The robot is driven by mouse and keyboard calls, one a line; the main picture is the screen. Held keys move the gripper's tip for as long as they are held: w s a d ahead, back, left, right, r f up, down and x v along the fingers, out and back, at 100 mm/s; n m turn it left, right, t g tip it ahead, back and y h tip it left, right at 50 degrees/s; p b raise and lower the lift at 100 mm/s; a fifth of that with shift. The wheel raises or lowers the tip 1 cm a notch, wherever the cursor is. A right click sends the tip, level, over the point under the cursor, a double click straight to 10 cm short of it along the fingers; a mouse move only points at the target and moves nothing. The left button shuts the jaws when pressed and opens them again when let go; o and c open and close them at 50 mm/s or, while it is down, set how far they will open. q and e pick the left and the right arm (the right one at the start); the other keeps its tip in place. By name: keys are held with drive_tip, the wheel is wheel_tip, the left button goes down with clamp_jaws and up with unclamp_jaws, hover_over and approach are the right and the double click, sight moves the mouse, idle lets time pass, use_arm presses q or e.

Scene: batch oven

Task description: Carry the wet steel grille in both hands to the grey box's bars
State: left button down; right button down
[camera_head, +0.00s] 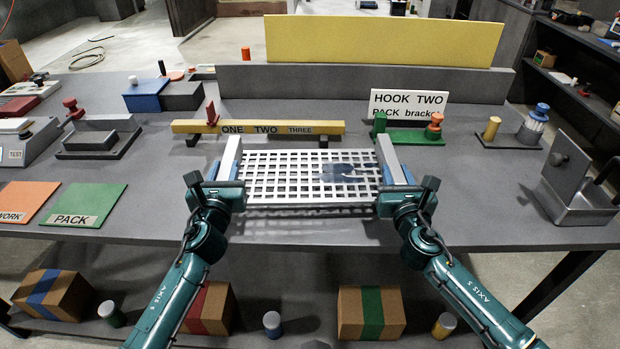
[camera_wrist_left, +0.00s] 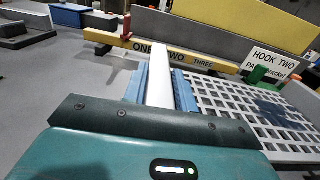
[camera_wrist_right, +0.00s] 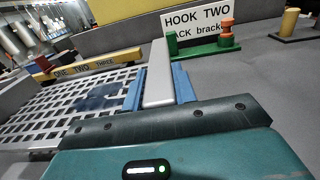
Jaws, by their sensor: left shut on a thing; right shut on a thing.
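The steel grille (camera_head: 300,177) is a pale square lattice with a dark wet patch right of its middle. It is held roughly level over the table's front middle, with its shadow below the front edge. My left gripper (camera_head: 226,172) is shut on the grille's left end bar, which shows between blue finger pads in the left wrist view (camera_wrist_left: 162,80). My right gripper (camera_head: 394,174) is shut on the right end bar, also seen in the right wrist view (camera_wrist_right: 157,80). A grey box (camera_head: 580,185) stands at the table's right; I cannot make out bars on it.
A yellow ONE TWO THREE beam (camera_head: 258,127) lies behind the grille. A green base (camera_head: 415,137) with a HOOK TWO sign (camera_head: 408,104) is behind right. A grey open tray (camera_head: 100,140) and a green PACK mat (camera_head: 85,205) are left.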

use_arm(q)
drive_tip(key=shift+r, duration=0.1)
use_arm(e)
drive_tip(key=shift+r, duration=0.1)
use_arm(q)
drive_tip(key=shift+s, duration=0.1)
use_arm(e)
drive_tip(key=shift+s, duration=0.1)
idle(0.3)
